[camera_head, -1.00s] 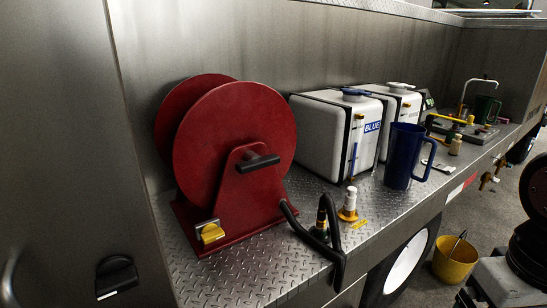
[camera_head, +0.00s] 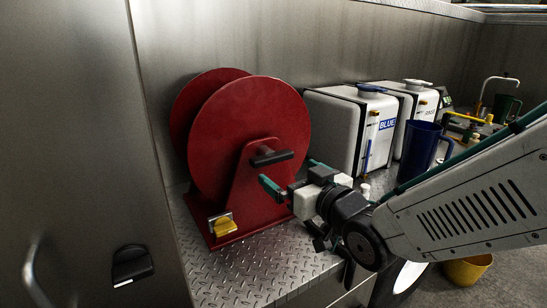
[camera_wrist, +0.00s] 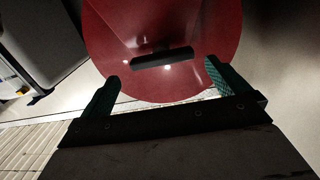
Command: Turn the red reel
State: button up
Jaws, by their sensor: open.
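The red reel (camera_head: 235,140) stands on the diamond-plate deck, with two round discs and a red stand. A black crank handle (camera_head: 271,158) sticks out from its front near the middle. In the wrist view the red disc (camera_wrist: 205,50) fills the top, and the black handle (camera_wrist: 161,58) lies across it. My gripper (camera_head: 290,174) is in front of the stand, just below the handle. In the wrist view my gripper (camera_wrist: 161,84) is open and empty, its green fingers either side of the handle's line. The handle appears beyond the fingertips, apart from them.
White tanks (camera_head: 333,131) and a blue jug (camera_head: 419,150) stand to the right behind my arm. A yellow bucket (camera_head: 467,268) is on the floor. The deck's front left is clear.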

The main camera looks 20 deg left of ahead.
aim_at(275, 159)
jog(key=shift+w+a+r, duration=0.3)
jog(key=shift+a+r, duration=0.1)
jog(key=x, duration=0.7)
jog(key=shift+d+r, duration=0.1)
jog(key=shift+r, duration=0.05)
jog(key=c, duration=1)
jog(key=shift+s, duration=0.1)
